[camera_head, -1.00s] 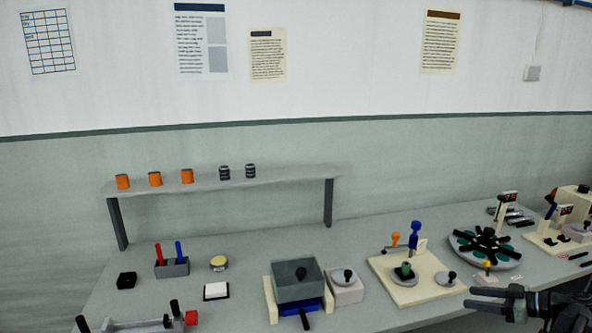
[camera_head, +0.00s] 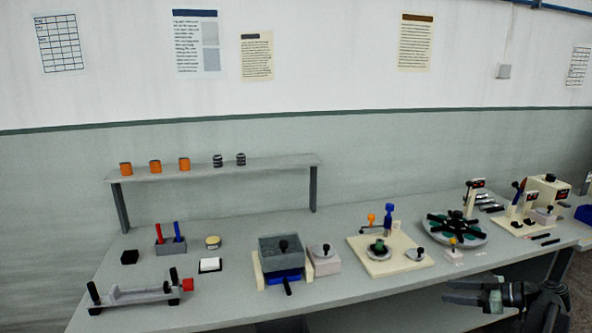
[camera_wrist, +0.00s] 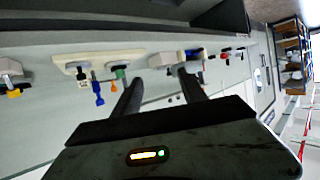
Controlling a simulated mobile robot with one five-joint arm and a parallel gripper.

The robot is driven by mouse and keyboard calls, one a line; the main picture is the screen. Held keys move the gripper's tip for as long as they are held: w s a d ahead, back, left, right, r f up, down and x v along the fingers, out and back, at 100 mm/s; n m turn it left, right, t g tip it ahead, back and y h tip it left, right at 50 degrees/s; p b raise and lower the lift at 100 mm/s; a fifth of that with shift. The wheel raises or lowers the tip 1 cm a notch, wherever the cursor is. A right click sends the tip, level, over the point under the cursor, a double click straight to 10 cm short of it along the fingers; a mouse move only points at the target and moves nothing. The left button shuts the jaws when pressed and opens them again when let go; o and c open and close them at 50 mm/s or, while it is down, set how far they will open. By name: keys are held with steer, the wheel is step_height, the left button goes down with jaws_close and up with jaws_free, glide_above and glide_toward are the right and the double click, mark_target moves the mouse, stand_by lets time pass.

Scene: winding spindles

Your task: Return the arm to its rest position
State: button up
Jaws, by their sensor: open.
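My gripper (camera_head: 447,292) is at the lower right in the head view, in front of the table's front edge. Its jaws are apart and nothing shows between them. In the wrist view the two dark fingers of my gripper (camera_wrist: 158,80) stand apart, with the grey table top behind them. My dark arm shows at the lower right in the head view, bent and apart from the things on the table.
The long grey table (camera_head: 215,302) holds a spindle cradle (camera_head: 140,292), a grey box with a blue drawer (camera_head: 280,262), a cream board (camera_head: 390,265) and a round carousel (camera_head: 450,228). A shelf (camera_head: 215,168) carries orange and dark spools. Floor shows at far right.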

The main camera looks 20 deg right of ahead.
steer(key=w+a+f+n+g+y, duration=0.15)
steer(key=w+a, duration=0.35)
steer(key=a, duration=0.5)
steer(key=w+a+n+g+y+p, duration=0.1)
steer(key=w+a+n+g, duration=0.3)
steer(key=a, duration=0.7)
steer(key=w+a+f+g+y, duration=0.1)
steer(key=w+a, duration=0.6)
steer(key=a, duration=0.3)
steer(key=s+a+f+g+h, duration=0.2)
steer(key=a, duration=0.6)
steer(key=s+a+f+m+g+h, duration=0.1)
steer(key=s+a+f+g+h, duration=0.15)
steer(key=a, duration=0.55)
steer(key=s+a+f+g+h, duration=0.1)
steer(key=a+f, duration=0.2)
steer(key=a, duration=0.5)
steer(key=s+d+f+m+h, duration=0.2)
steer(key=d+m+h, duration=0.3)
steer(key=m, duration=0.6)
steer(key=shift+s+d+f+t+p, duration=0.3)
steer(key=shift+d+t+p, duration=0.15)
steer(key=shift+d, duration=0.2)
